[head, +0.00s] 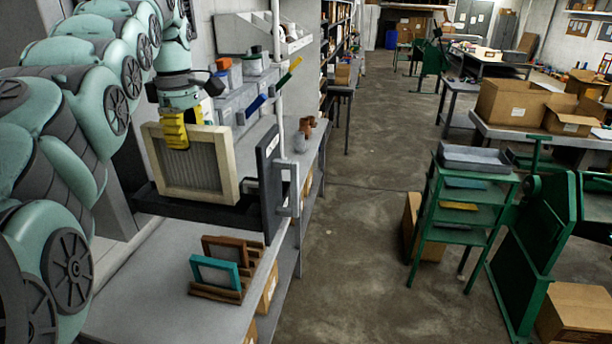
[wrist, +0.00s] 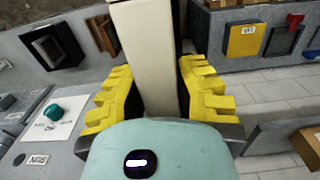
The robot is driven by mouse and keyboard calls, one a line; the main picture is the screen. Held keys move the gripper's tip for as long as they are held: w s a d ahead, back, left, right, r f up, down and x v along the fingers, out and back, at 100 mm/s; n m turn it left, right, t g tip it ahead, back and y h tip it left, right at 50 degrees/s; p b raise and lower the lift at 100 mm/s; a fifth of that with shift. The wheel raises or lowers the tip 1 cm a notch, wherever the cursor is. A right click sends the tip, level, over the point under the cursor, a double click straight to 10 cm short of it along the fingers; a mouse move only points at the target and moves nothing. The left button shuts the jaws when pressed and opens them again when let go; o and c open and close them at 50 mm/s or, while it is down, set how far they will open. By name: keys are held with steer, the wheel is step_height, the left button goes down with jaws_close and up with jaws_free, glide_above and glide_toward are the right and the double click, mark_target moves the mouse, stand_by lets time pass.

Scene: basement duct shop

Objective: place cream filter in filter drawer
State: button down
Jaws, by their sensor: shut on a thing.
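The cream filter (head: 232,178), a square cream frame around a grey pleated panel, stands upright in the head view. My gripper (head: 173,130) has its yellow fingers shut on the filter's top edge. In the wrist view the cream edge of the filter (wrist: 146,50) lies between the yellow fingers of my gripper (wrist: 155,92). The dark filter drawer (head: 268,188) is pulled out, with a grey handle on its front panel. The filter's lower edge is at the drawer's near side; I cannot tell whether it rests inside.
A teal filter (head: 215,273) and a brown filter (head: 233,250) stand in a wooden rack (head: 215,294) on the grey bench (head: 150,290) below the drawer. A white upright pole (head: 276,90) stands close behind the drawer. The concrete aisle to the right is open.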

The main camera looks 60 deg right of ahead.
mark_target(190, 154)
step_height(190, 154, down, 4)
steer(key=p, duration=0.4)
steer(key=shift+r, duration=0.25)
steer(key=shift+f, duration=0.15)
steer(key=shift+f, duration=0.15)
steer(key=c, duration=0.9)
jaws_free()
steer(key=shift+o, duration=0.2)
